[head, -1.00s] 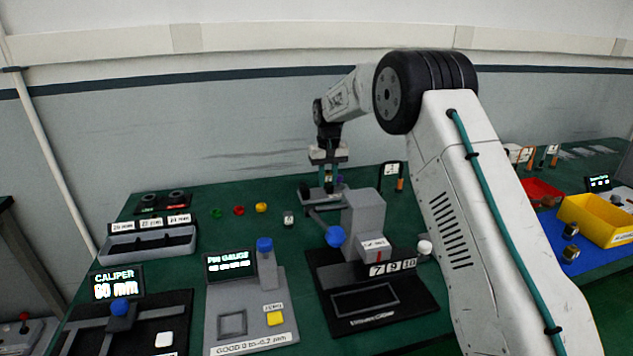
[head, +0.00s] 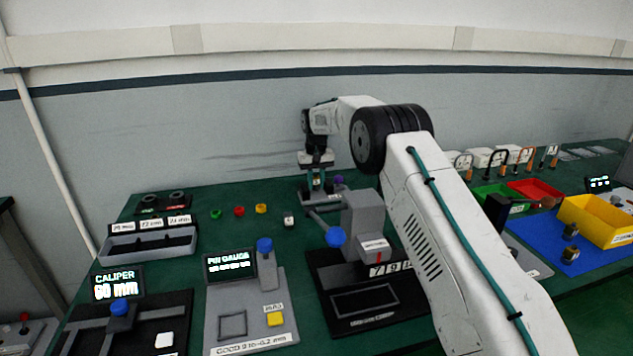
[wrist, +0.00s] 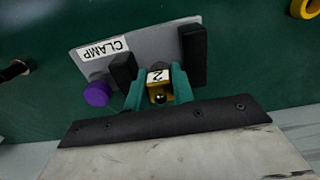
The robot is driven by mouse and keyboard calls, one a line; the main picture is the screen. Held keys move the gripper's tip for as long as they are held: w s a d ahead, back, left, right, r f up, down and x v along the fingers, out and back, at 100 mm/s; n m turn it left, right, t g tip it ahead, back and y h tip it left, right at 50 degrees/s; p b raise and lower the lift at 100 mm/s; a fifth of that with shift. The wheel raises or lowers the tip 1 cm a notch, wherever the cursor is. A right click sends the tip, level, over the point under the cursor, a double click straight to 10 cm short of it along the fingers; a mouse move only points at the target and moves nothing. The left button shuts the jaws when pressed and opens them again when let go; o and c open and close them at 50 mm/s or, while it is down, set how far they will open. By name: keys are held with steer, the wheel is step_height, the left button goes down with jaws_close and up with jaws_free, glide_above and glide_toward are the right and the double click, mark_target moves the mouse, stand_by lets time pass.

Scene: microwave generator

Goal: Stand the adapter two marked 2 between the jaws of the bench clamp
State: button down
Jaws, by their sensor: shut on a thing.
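The adapter two (wrist: 158,88), brass-coloured with a white top marked 2, is in my gripper (wrist: 158,84). The teal fingers are shut on it from both sides. In the wrist view it lies in the gap between the black left jaw (wrist: 122,71) and black right jaw (wrist: 193,58) of the bench clamp (wrist: 152,46), a grey plate labelled CLAMP with a purple knob (wrist: 97,94). I cannot tell whether its bottom touches the plate. In the head view my gripper (head: 316,182) is low over the clamp (head: 306,198); the fingers hide the adapter.
A grey press-like block (head: 362,220) with a blue-knobbed lever stands just in front of the clamp. A slotted grey tray (head: 150,242) is farther left. A yellow bin (head: 596,218) is at the right.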

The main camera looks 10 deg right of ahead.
mark_target(316, 174)
steer(key=shift+f, duration=0.1)
steer(key=shift+f, duration=0.4)
steer(key=shift+f, duration=0.1)
steer(key=c, duration=1.5)
jaws_free()
steer(key=shift+o, duration=0.2)
step_height(316, 174, up, 13)
steer(key=shift+r, duration=0.15)
